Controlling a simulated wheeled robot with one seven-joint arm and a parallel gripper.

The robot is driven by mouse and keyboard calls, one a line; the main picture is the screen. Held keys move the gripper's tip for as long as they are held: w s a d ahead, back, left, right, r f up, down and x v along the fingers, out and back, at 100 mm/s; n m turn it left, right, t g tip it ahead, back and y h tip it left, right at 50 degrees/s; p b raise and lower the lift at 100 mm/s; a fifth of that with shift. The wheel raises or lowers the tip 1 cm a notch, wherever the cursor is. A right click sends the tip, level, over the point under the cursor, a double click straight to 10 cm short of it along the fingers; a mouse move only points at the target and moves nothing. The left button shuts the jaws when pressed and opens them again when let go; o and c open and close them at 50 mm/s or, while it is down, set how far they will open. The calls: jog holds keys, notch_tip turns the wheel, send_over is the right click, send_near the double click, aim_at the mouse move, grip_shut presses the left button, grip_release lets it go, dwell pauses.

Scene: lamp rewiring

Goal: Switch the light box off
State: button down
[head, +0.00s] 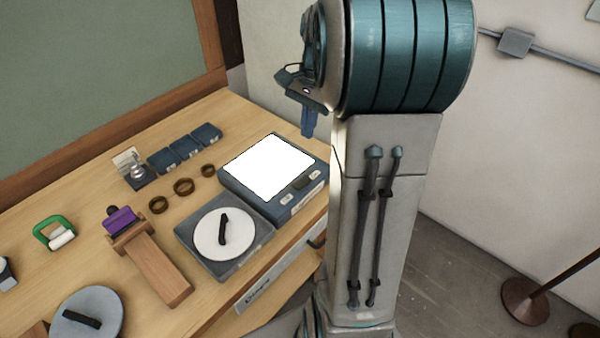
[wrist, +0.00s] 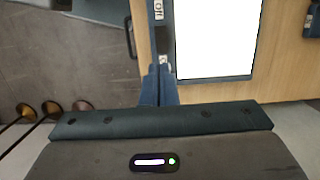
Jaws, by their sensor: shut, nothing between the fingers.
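The light box (head: 234,184) is a dark blue case on the bench, and its square top panel (head: 268,167) glows bright white. A dark switch (head: 301,184) sits on the strip along its front right side, between two small white labels. In the wrist view the panel (wrist: 217,38) fills the upper right, and the dark switch (wrist: 164,41) lies on the strip beside it. One label there seems to read "Off" (wrist: 158,10). My gripper (head: 308,133) is shut and empty, pointing down near the box's far right corner. In the wrist view its fingertips (wrist: 159,69) are by the other label; contact cannot be told.
A grey tray with a white disc (head: 210,240) stands against the box's near side. Brown rings (head: 183,187), dark blue tiles (head: 185,147) and a wooden stand with a purple piece (head: 150,262) lie to the left. The bench edge is close on the right.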

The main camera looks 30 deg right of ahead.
aim_at(299, 183)
jog(key=f, duration=0.4)
jog(key=a+f+p, duration=0.1)
jog(key=f, duration=0.4)
jog(key=a+f, duration=0.1)
jog(key=f, duration=0.3)
jog(key=shift+s+a+f+p, duration=0.2)
jog(key=shift+s+f+p, duration=0.2)
